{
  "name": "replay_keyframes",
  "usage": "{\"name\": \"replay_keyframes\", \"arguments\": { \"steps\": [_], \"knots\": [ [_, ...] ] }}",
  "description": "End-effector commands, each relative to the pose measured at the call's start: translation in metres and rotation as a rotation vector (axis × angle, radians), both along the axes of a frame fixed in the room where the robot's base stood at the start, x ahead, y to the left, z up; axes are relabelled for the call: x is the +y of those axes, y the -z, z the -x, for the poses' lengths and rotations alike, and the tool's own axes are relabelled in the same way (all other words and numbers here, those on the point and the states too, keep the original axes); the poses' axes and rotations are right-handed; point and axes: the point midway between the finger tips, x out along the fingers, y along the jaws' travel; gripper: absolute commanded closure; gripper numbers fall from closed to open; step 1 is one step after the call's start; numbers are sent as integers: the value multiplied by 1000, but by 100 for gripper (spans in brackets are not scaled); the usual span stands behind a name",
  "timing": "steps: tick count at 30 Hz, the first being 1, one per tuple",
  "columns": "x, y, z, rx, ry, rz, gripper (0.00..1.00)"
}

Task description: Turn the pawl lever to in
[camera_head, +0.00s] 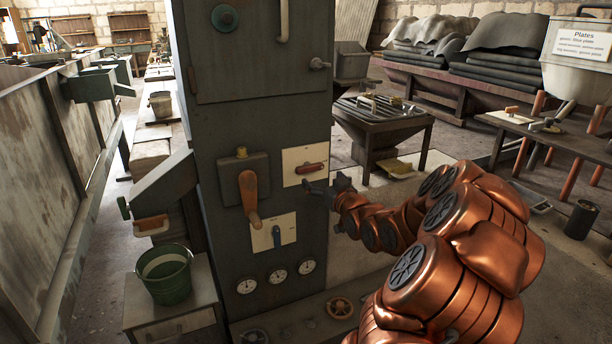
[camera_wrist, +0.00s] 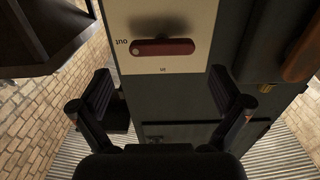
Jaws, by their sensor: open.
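A red lever (camera_head: 312,167) lies nearly level on a white plate (camera_head: 290,180) on the front of the grey cabinet. In the wrist view the red lever (camera_wrist: 163,47) lies across its plate (camera_wrist: 185,14), one end beside the upside-down word "out". The word "in" is printed below the lever's middle in that view. I take this as the pawl lever. My gripper (camera_head: 318,187) is just below and right of the plate in the head view. In the wrist view my gripper (camera_wrist: 160,90) is open and empty, its fingers apart, with the lever beyond them.
An orange-handled lever (camera_head: 250,198) hangs left of the plate. A green bucket (camera_head: 165,276) stands at lower left. A slotted metal table (camera_head: 381,117) stands behind, right of the cabinet.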

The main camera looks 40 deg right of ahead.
Motion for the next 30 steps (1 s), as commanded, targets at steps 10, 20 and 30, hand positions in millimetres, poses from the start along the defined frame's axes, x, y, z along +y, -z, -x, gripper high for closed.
{"name": "replay_keyframes", "arguments": {
  "steps": [10, 20, 30],
  "knots": [
    [-5, -1, -30, -9, -11, 4, 0],
    [-18, 0, -65, -9, -9, 3, 0],
    [-24, -1, -75, -9, -4, 4, 0]
  ]
}}
